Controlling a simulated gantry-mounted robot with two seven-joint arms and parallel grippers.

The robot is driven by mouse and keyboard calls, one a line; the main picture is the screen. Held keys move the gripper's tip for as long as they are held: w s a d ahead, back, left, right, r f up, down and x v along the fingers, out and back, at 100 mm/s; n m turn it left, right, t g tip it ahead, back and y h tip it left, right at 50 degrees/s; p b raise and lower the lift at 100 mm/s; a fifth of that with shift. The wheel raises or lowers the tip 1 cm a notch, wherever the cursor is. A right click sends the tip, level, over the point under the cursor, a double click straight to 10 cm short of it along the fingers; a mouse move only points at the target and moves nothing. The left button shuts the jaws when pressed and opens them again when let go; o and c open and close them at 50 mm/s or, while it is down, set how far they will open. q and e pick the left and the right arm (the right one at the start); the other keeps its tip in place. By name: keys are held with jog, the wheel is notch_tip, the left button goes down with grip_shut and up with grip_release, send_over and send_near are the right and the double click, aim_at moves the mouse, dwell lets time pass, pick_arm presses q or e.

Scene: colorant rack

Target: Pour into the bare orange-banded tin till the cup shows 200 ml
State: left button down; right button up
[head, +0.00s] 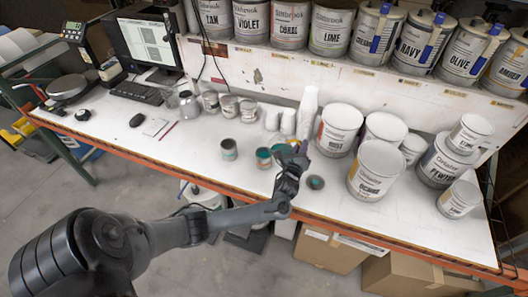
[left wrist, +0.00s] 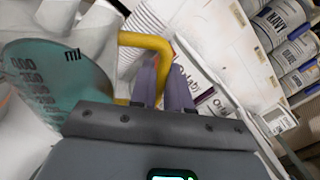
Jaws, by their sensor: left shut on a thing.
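My left gripper (head: 298,152) is over the middle of the bench; its purple fingers (left wrist: 165,85) are shut on a yellow handle (left wrist: 140,45). Beside the handle in the left wrist view is a cup with teal inside or on its wall (left wrist: 55,80) and dark ml marks. The marks look tilted, and I cannot read the level. In the head view a teal round shape (head: 281,152) is next to the gripper, probably this cup. A small tin with an orange-red band (head: 229,150) stands to the left. Another teal-topped tin (head: 263,158) stands between them. My right gripper is not seen.
Large white pails (head: 338,130) stand right of the gripper, with white stacked cups (head: 307,110) behind. A small dark-topped round container (head: 316,183) is near the front edge. Several small tins (head: 228,105) stand at the back. The front left of the bench is clear.

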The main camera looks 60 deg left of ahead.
pick_arm(q)
jog(key=shift+r, duration=0.1)
jog(key=shift+s+a+r, duration=0.15)
jog(key=shift+r, duration=0.1)
jog(key=shift+s+a+r+n+p, duration=0.15)
jog(key=shift+a+r+n+p, duration=0.05)
jog(key=shift+r+n+p, duration=0.2)
dwell(0.3)
jog(key=shift+s+a+r+n+b, duration=0.1)
jog(key=shift+s+a+n+b, duration=0.1)
jog(key=shift+n+b, duration=0.25)
dwell(0.8)
jog(key=shift+s+n, duration=0.1)
jog(key=shift+n, duration=0.15)
dwell(0.4)
